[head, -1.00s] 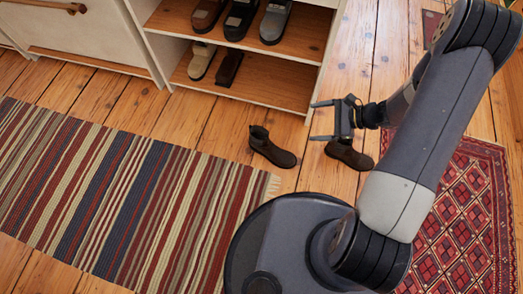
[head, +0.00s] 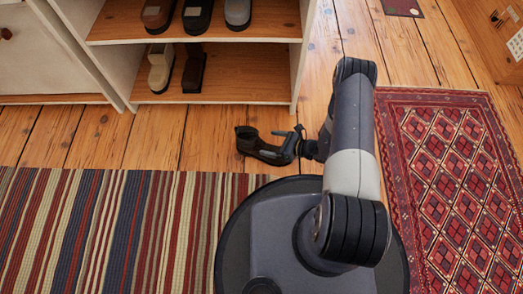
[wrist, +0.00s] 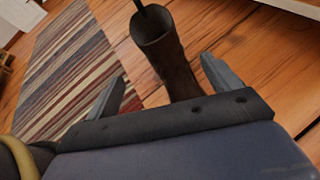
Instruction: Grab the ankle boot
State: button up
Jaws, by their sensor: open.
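A dark brown ankle boot (head: 244,143) stands on the wooden floor in front of the shelf. In the wrist view the boot (wrist: 160,42) shows its open top and its shaft, with its lower part hidden behind my gripper's body. My gripper (wrist: 162,68) is open, with one finger on each side of the boot in that view. I cannot tell whether either finger touches it. In the head view my gripper (head: 272,143) is low at the boot's right side and overlaps its toe end.
A white shelf unit (head: 298,60) with several shoes stands just behind the boot. A striped rug (head: 110,225) lies in front and a red patterned rug (head: 440,150) lies to the right. Bare floorboards run between them.

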aim_at(260, 141)
jog(key=b+x, duration=0.1)
jog(key=x, duration=0.2)
jog(key=shift+w+a+f, duration=0.15)
jog(key=shift+a+f, duration=0.05)
jog(key=b+x, duration=0.2)
jog(key=x, duration=0.2)
jog(key=shift+w+f, duration=0.1)
jog(key=shift+f, duration=0.05)
jog(key=shift+w+a+f+b, duration=0.1)
jog(key=shift+w+a+b, duration=0.1)
jog(key=shift+a+b, duration=0.2)
jog(key=shift+c, duration=0.6)
grip_shut()
